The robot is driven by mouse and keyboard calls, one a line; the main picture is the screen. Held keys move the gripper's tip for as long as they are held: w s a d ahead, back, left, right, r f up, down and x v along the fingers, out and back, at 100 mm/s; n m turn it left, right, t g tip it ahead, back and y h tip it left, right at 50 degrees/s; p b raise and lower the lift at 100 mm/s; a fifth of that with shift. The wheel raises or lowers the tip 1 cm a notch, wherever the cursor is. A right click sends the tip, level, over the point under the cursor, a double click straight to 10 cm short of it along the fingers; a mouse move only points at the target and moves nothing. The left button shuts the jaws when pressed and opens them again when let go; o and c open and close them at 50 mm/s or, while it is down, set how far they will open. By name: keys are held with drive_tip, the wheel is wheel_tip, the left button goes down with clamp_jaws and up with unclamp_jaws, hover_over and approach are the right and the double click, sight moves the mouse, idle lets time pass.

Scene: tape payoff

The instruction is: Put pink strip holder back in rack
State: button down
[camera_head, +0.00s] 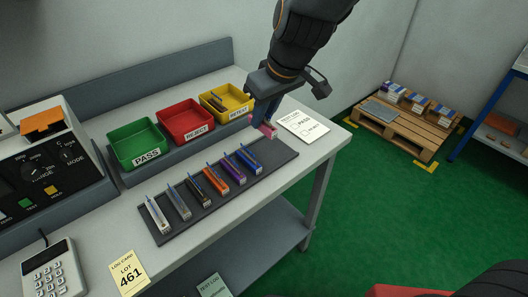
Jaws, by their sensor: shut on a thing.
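My gripper (263,118) hangs above the far right end of the rack. It is shut on a small pink strip holder (268,130), of which only the lower part shows. The dark grey rack (283,152) lies on the bench and carries a row of strip holders: white (157,217), grey (180,204), dark brown (197,191), orange (214,180), purple (233,169) and blue (249,160). The pink holder is beyond the blue one, by the rack's bare right end. I cannot tell whether it touches the rack.
Green (133,143), red (180,118) and yellow (229,98) bins stand behind the rack. A white printed card (303,125) lies right of my gripper. A meter box (45,160), a calculator (50,270) and a lot card (128,272) are at left.

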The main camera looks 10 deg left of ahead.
sight(272, 126)
wheel_tip(272, 126, down, 9)
drive_tip(key=shift+r+b, duration=0.1)
drive_tip(key=shift+b, duration=0.55)
drive_tip(key=c, duration=1.7)
unclamp_jaws()
drive_tip(key=shift+o, duration=0.2)
drive_tip(key=shift+r, duration=0.2)
drive_tip(key=v, duration=1.1)
drive_tip(key=shift+s+d+r, duration=0.1)
drive_tip(key=shift+r, duration=0.2)
drive_tip(key=s+d+f+m+h, duration=0.1)
drive_tip(key=s+d+f+m, duration=0.1)
drive_tip(key=d, duration=0.6)
drive_tip(key=s+d+f+m+g+h, duration=0.1)
drive_tip(key=d+f+m, duration=0.3)
drive_tip(key=d, duration=0.4)
drive_tip(key=s+d+f+m+g+h, duration=0.1)
drive_tip(key=s+d+f+m, duration=0.2)
drive_tip(key=d, duration=0.6)
drive_tip(key=shift+f+m+h+p, duration=0.3)
drive_tip(key=shift+f+m, duration=0.1)
drive_tip(key=shift+m, duration=0.1)
